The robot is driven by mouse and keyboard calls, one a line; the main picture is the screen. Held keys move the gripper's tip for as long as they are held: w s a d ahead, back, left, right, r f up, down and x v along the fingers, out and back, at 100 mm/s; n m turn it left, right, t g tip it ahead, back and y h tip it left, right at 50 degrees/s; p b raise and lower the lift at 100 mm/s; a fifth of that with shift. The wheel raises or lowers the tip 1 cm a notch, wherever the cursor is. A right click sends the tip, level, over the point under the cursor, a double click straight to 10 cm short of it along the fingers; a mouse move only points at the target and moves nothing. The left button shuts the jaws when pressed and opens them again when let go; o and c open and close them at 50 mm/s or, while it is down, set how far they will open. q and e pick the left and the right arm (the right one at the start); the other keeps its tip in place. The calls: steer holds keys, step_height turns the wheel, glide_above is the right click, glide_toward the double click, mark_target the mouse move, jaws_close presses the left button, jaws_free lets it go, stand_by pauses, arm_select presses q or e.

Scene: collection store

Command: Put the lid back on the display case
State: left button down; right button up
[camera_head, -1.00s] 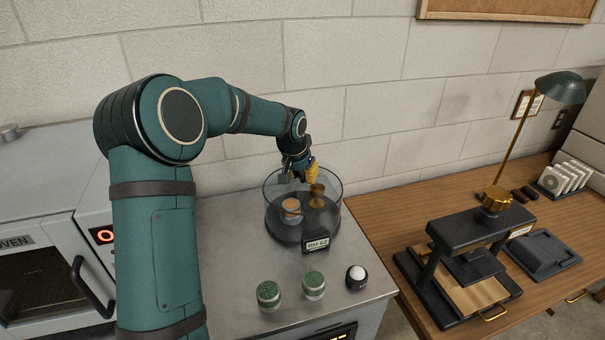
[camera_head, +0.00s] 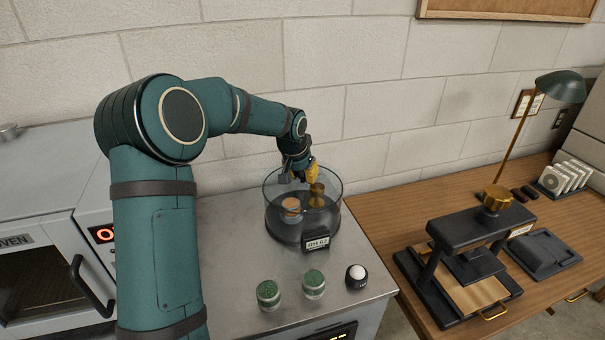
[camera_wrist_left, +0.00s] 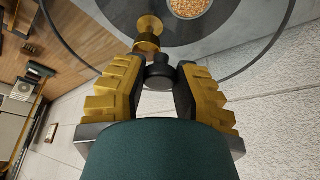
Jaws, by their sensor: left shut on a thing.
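The display case (camera_head: 273,222) is a round clear-walled vessel with a dark base and a white label, standing on the grey metal top. My left gripper (camera_head: 304,178) points down at the rim of the case. In the left wrist view, its yellow-padded fingers (camera_wrist_left: 160,85) are shut on a dark round knob (camera_wrist_left: 160,72), which looks like the lid's. The lid's clear disc is hard to tell from the case's glass, so its seating cannot be judged. My right gripper is out of view.
Two green-topped jars (camera_head: 314,284) and a dark holder with a white ball (camera_head: 356,277) stand in front of the case. An oven (camera_head: 50,270) is at left. A wooden bench (camera_head: 400,220) with a press (camera_head: 470,265) and lamp (camera_head: 560,88) is at right. The wall is close behind.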

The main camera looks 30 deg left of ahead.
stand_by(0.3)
arm_select(q)
steer(key=shift+c, duration=0.8)
jaws_free()
steer(key=shift+r+p, duration=2.45)
steer(key=shift+r, duration=1.1)
steer(key=shift+f, duration=0.1)
jaws_close()
